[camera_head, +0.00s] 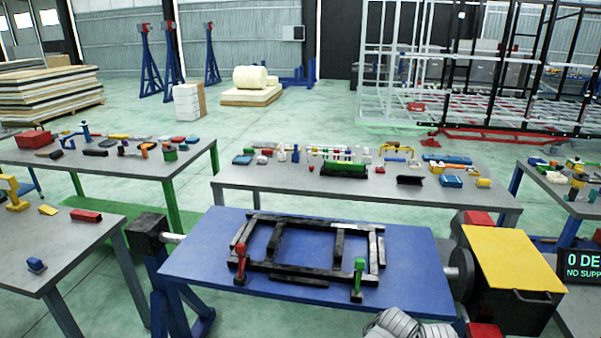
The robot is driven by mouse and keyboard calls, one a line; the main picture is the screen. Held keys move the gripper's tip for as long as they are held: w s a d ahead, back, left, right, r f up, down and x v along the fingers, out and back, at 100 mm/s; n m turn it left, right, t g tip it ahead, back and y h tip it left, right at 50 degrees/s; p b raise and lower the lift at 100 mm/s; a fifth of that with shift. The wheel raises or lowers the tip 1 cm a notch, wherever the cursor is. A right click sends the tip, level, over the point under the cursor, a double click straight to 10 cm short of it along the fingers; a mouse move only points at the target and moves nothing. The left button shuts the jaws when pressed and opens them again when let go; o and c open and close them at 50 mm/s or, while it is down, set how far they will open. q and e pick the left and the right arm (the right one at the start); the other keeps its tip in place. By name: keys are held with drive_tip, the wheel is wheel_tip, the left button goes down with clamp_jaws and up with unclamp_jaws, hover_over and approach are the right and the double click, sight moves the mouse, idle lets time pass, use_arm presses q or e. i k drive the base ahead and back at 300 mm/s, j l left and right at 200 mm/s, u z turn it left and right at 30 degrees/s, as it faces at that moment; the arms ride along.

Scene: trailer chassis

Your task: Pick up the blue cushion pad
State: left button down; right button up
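I cannot tell for sure which item is the blue cushion pad. A small flat blue piece (242,159) lies at the left end of the grey middle table. A blue box-like piece (450,181) lies toward that table's right end. A small blue block (37,265) sits on the near left table. None of them is near a gripper. My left gripper is not in view. A grey ribbed part at the bottom edge may belong to my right arm, but no gripper fingers show.
A blue platform (200,262) in front carries a black frame (310,225) with one red and one green clamp. A yellow-topped box (513,258) stands at its right. Grey tables (280,178) with several tools and parts stand behind and left. Open green floor lies beyond.

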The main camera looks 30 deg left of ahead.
sight(36, 265)
drive_tip(key=u, duration=2.6)
